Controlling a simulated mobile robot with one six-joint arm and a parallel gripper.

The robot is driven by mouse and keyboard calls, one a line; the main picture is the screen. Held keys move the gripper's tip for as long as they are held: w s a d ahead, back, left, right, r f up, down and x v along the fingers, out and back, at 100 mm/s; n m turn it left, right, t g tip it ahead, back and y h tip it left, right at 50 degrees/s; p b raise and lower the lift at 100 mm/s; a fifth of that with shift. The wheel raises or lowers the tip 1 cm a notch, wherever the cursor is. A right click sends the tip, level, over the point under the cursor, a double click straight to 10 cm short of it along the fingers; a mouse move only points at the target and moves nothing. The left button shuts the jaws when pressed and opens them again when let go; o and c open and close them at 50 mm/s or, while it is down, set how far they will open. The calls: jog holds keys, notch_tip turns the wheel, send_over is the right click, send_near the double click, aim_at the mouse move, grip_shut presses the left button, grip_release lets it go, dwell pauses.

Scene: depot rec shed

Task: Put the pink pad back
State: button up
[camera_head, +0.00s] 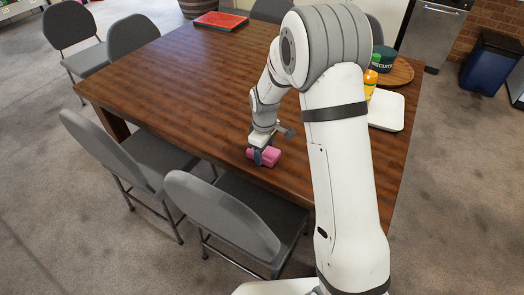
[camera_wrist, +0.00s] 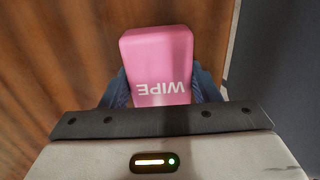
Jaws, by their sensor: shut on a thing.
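The pink pad (camera_head: 264,158) is a small block near the front edge of the brown wooden table (camera_head: 180,85). In the wrist view the pad (camera_wrist: 158,55) shows the white word "WIPE", upside down. My gripper (camera_head: 262,155) is shut on the pad, with a dark finger on each side of it; the fingers also show in the wrist view (camera_wrist: 160,90). The pad is at or just above the table top; I cannot tell whether it touches. The pad's underside is hidden.
A red flat item (camera_head: 221,20) lies at the table's far edge. At the right are a white tray (camera_head: 386,112), an orange bottle (camera_head: 370,82), a round wooden board (camera_head: 398,73) and a dark green tin (camera_head: 383,57). Grey chairs (camera_head: 225,210) stand around the table. The table's middle is clear.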

jog(key=shift+f, duration=0.1)
jog(key=o, duration=1)
jog(key=shift+o, duration=0.2)
notch_tip(320, 180, up, 12)
jog(key=s+d+r+m+t, duration=0.1)
jog(key=s+d+r+m, duration=0.6)
jog(key=s, duration=0.5)
jog(key=s+d+r+m+t, duration=0.1)
jog(key=s+d+m, duration=0.2)
jog(key=s, duration=1)
jog(key=shift+s+d+r+m, duration=0.15)
jog(key=shift+d+r+m, duration=0.1)
jog(key=shift+m, duration=0.45)
